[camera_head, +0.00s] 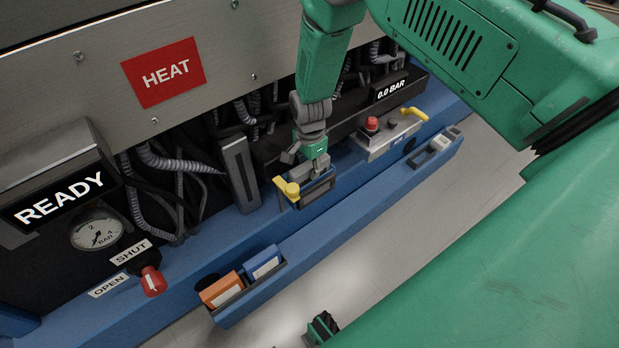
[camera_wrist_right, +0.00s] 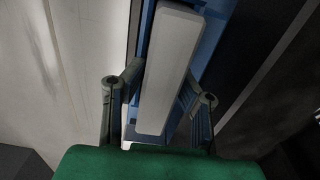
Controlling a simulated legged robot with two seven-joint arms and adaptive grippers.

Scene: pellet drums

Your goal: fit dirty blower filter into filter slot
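Blue surface shows beside and below this piece. The gripper hides where the piece meets the frame, so I cannot tell how deep it sits. A yellow latch handle (camera_head: 288,190) stands at the frame's left.
A blue tray (camera_head: 249,303) in front holds an orange cartridge (camera_head: 221,290) and a blue cartridge (camera_head: 263,263). Another holder (camera_head: 435,152) is at the right. A grey upright housing (camera_head: 240,172) and hoses stand behind. A red valve knob (camera_head: 152,281) is at lower left.

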